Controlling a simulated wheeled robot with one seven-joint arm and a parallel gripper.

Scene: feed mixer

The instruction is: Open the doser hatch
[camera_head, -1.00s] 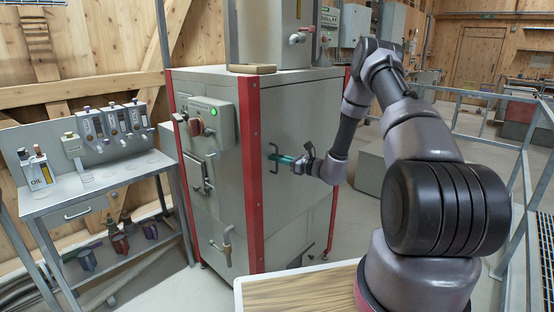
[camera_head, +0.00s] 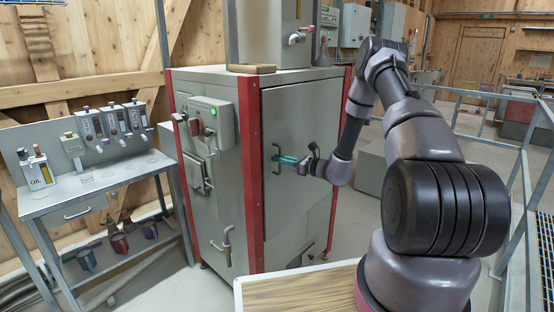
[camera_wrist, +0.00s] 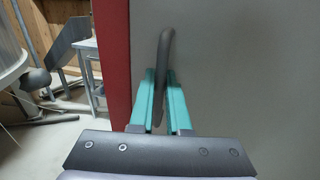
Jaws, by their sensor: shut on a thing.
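The hatch is the tall grey panel (camera_head: 300,130) on the right-hand face of the red-framed cabinet. A dark seam shows along its top and left edges, and it looks slightly ajar. Its dark bar handle (camera_head: 274,151) is near the left edge. My gripper (camera_head: 285,159) has teal fingers and is shut on this handle. In the wrist view the grey handle (camera_wrist: 165,50) stands upright between the teal fingers (camera_wrist: 161,85), with the grey panel (camera_wrist: 240,70) behind it. The lower part of the handle is partly hidden by the fingers.
A red corner post (camera_head: 253,180) stands just left of the panel. The cabinet's left face carries a control box (camera_head: 210,122) with a green light. A side table (camera_head: 110,175) stands at the left. A railing (camera_head: 480,140) runs at the right.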

